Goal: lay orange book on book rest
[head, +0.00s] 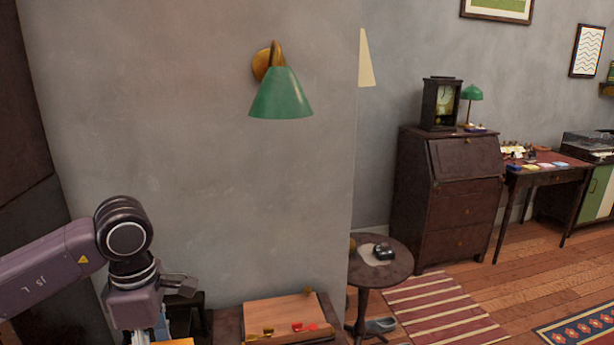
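My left gripper (150,334) points down at the bottom left. Its fingertips are cut off by the lower edge of the head view. A thin strip of an orange thing (177,342), perhaps the orange book, shows at that edge by the gripper. I cannot tell whether the gripper holds it. A slanted light-wood board (280,311), which looks like the book rest, is at bottom centre, right of the gripper. Small brass and red pieces sit along its lower edge, and its surface shows no book. My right gripper is not in view.
A grey wall with a green wall lamp (281,97) rises behind the board. A small round table (398,268) with a dark object stands right of it. Farther back are a dark bureau (450,195) and a desk (548,178). A striped rug (440,312) lies on the floor.

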